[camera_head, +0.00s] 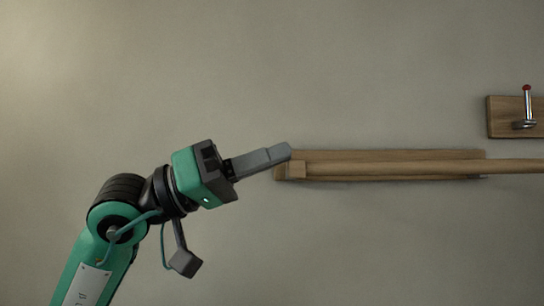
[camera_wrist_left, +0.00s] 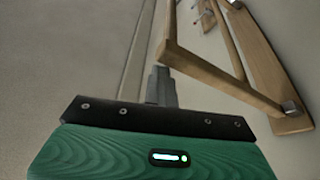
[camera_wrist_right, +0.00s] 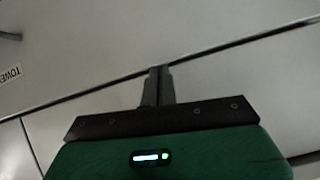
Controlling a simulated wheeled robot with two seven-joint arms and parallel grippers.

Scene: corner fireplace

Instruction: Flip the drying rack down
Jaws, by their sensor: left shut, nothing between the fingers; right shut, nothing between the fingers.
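The wooden drying rack (camera_head: 390,155) is on the wall right of centre in the head view. A light wooden bar runs along its front and on past the wall board to the right. My left gripper (camera_head: 286,152) is shut and empty, its tips at the rack's left end. In the left wrist view the rack's frame (camera_wrist_left: 215,75) stands out from its wall board (camera_wrist_left: 262,60), just beyond and right of the shut fingers (camera_wrist_left: 160,72). Whether they touch it I cannot tell. My right gripper (camera_wrist_right: 160,72) shows only in the right wrist view, shut and empty.
A wooden hook board (camera_head: 505,118) with a red-tipped metal peg (camera_head: 527,105) is on the wall at the upper right. The wall around the rack is bare. Pale panels (camera_wrist_right: 230,30) with dark seams and a towel label (camera_wrist_right: 10,76) face my right gripper.

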